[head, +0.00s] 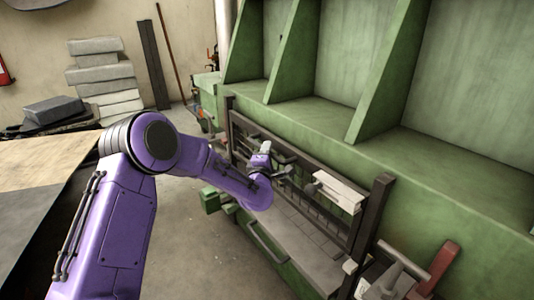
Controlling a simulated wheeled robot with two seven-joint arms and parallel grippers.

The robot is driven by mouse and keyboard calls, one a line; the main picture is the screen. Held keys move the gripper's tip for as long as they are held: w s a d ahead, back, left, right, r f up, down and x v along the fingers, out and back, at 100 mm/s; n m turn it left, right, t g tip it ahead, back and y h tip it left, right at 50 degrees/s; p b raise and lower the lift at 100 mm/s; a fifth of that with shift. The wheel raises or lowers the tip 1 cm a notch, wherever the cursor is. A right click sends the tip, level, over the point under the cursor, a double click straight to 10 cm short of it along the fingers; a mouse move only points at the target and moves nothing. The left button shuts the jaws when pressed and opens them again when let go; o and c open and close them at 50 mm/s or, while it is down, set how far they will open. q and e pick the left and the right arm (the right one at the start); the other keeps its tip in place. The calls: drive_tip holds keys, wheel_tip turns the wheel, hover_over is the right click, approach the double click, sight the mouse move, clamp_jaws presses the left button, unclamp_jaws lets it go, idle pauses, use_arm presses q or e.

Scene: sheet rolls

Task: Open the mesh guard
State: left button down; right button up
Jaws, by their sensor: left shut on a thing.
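The mesh guard (359,227), a dark barred frame, stretches along the front of the green machine, between dark end posts. A pale block (339,191) sits on its right part. My left gripper (284,166) is at the guard's upper middle, left of the pale block, and is shut on the guard. The exact grip point is small and partly hidden by my purple wrist and forearm, which also cover some of the bars. My right gripper is not in view.
The green machine (420,158) with tall ribs fills the right side. A grey bed (300,240) lies below the guard. A red lever (440,266) stands at lower right. A table (45,165) is at left, with stacked grey blocks (100,75) behind. Floor between is clear.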

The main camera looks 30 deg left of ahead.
use_arm(q)
drive_tip(key=c, duration=1.1)
unclamp_jaws()
drive_tip(key=b+v, duration=0.2)
drive_tip(key=v, duration=0.8)
drive_tip(key=shift+s+b, duration=0.25)
drive_tip(key=shift+b, duration=0.1)
